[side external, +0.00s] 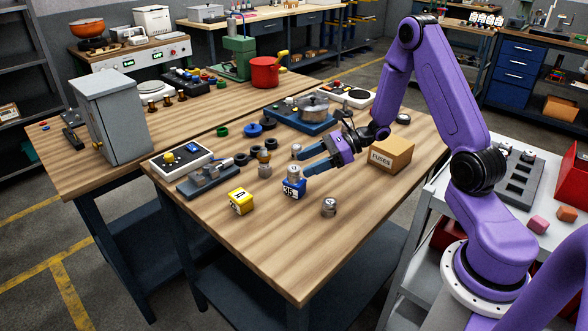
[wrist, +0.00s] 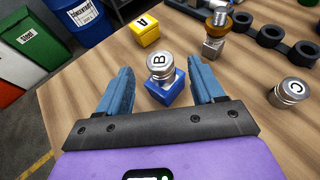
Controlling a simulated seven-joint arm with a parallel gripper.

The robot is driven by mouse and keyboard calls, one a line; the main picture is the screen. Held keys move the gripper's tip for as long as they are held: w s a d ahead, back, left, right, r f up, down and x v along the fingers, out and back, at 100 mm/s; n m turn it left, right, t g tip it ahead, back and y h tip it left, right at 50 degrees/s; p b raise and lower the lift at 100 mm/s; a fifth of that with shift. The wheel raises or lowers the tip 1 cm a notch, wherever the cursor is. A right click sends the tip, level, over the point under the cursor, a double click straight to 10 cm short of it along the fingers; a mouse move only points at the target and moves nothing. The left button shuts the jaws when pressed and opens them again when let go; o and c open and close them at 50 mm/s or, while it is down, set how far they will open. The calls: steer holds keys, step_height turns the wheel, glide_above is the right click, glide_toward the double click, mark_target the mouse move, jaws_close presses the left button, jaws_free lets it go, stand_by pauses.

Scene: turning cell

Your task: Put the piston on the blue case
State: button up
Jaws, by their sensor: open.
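The blue case (side external: 290,190) stands on the front table with a white number label on its side. A metal piston (side external: 294,171) sits upright on top of it. In the wrist view this piston (wrist: 160,66) has a B on its top face, and the blue case (wrist: 167,93) shows below it. My gripper (side external: 306,160) is open, coming in from the back right. In the wrist view its blue fingers (wrist: 158,80) stand to either side of the piston and case, with gaps on both sides. Nothing is held.
A yellow case (side external: 240,201) marked A stands to the left. Loose pistons lie nearby: one (side external: 329,207) at the right front and one marked C (wrist: 291,92). A bolt-topped part (side external: 264,166) and black rings are behind. A FUSES box (side external: 391,154) sits right. The table front is clear.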

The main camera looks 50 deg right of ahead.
steer(key=v, duration=0.6)
steer(key=s+a+r+n+g+h, duration=0.1)
steer(key=s+a+r+n+g, duration=0.2)
steer(key=s+a+n+g, duration=1)
steer(key=s+a+r+n+t+h, duration=0.1)
steer(key=s+r+n+t+h, duration=0.1)
steer(key=s+n+h, duration=0.2)
steer(key=s+a+r+n+t+h, duration=0.1)
steer(key=s+n+t+h, duration=0.2)
steer(key=s+n, duration=0.7)
steer(key=n+h, duration=0.2)
steer(key=n, duration=0.8)
steer(key=shift+s+r+n, duration=0.2)
steer(key=shift+r+n, duration=0.15)
steer(key=shift+n, duration=0.05)
